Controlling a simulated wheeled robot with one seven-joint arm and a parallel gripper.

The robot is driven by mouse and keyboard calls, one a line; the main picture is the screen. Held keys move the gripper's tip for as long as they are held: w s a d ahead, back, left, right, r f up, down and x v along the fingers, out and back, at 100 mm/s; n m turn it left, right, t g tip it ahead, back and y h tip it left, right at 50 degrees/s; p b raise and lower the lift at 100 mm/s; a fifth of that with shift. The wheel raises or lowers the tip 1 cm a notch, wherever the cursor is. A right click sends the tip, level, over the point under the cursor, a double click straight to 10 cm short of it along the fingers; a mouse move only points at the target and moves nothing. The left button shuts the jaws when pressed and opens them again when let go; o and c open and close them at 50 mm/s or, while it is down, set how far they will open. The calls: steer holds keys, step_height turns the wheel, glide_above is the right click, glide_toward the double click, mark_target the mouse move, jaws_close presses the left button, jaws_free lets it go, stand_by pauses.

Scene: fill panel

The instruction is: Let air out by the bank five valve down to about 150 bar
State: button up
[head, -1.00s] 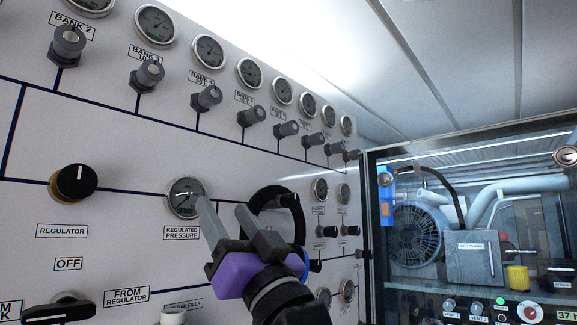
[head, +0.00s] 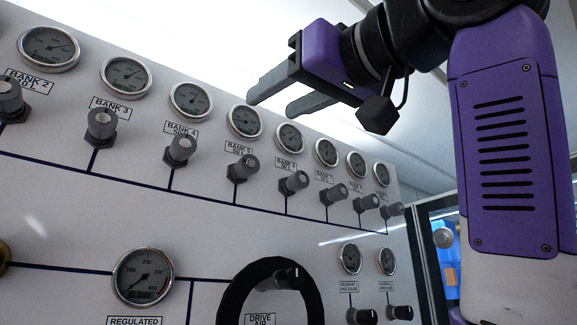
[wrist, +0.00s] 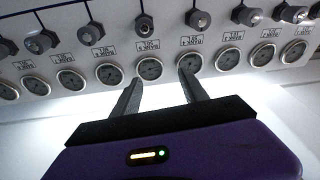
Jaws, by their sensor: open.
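The bank 5 valve (head: 243,168) is a grey knob on the white panel, below its small label (head: 239,149). The round bank 5 gauge (head: 245,121) sits above that label; its needle is too small to read. My gripper (head: 270,104) is open and empty, up and right of the valve, its fingers pointing left near the top of the bank 5 gauge in the head view.
Similar valves flank it closely: bank 4 (head: 179,150) on the left and another (head: 294,182) on the right. Below are the regulated pressure gauge (head: 143,276) and a large black drive air ring (head: 228,300). A glazed cabinet (head: 437,260) stands at the right.

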mark_target(251, 161)
steer(key=shift+m+g+h, duration=0.3)
steer(key=shift+g+h, duration=0.5)
steer(key=w+a+f+p, duration=0.1)
steer(key=w, duration=0.1)
steer(key=w+a+f+p, duration=0.1)
steer(key=w+f, duration=0.1)
steer(key=w+a+f+p, duration=0.1)
steer(key=w, duration=0.2)
steer(key=shift+f, duration=0.3)
steer(key=shift+x, duration=0.75)
steer(key=shift+f, duration=0.1)
jaws_close()
